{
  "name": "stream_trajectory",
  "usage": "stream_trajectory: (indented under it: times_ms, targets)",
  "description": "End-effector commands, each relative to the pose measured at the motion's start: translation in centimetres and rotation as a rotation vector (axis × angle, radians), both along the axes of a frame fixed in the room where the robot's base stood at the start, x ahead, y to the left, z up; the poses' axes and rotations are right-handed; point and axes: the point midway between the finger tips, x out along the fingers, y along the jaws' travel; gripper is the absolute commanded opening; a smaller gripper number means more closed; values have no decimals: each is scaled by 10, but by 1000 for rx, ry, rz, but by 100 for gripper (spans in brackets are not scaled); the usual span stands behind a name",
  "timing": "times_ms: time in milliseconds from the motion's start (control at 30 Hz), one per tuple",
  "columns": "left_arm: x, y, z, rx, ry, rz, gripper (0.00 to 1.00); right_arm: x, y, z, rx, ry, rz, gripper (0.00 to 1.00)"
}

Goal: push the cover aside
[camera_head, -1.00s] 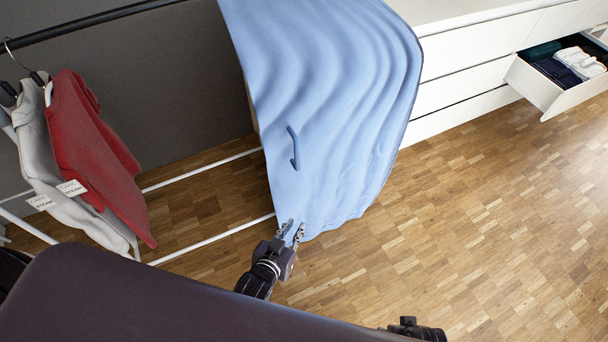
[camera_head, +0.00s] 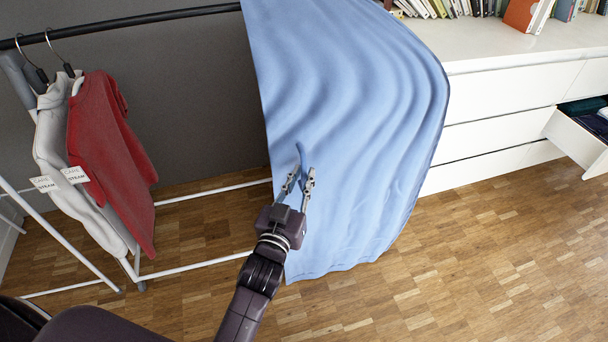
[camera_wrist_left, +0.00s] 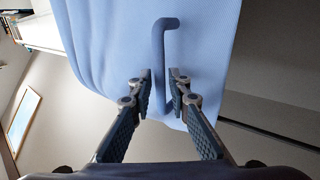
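The cover is a light blue cloth (camera_head: 350,90) that hangs in folds from the rack down toward the floor; it also fills the upper part of the left wrist view (camera_wrist_left: 110,40). A blue handle (camera_head: 301,158) stands out from the cover. My left gripper (camera_head: 299,180) is open, with its fingertips at the handle's lower part. In the left wrist view the handle (camera_wrist_left: 160,45) rises above and between the two fingertips (camera_wrist_left: 160,82); I cannot tell whether they touch it. My right gripper is not in view.
A clothes rack (camera_head: 120,19) holds a red shirt (camera_head: 105,150) and a grey garment (camera_head: 60,160) at left. A white dresser (camera_head: 490,110) with books on top stands behind at right, its drawer (camera_head: 578,141) open. Wooden floor (camera_head: 450,270) is clear at front right.

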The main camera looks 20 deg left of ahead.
Motion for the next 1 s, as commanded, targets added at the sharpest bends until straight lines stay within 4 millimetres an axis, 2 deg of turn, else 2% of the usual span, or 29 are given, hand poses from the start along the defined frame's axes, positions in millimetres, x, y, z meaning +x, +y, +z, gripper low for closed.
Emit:
stream_trajectory:
  times_ms: [133,433,600,1000]
  targets:
    - [12,0,-1,1,1,0,17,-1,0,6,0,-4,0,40]
    - [15,0,0,0,2,0,17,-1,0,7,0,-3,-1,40]
    - [14,0,0,0,2,0,0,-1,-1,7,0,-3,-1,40]
    - [14,0,-1,0,2,0,0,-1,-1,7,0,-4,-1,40]
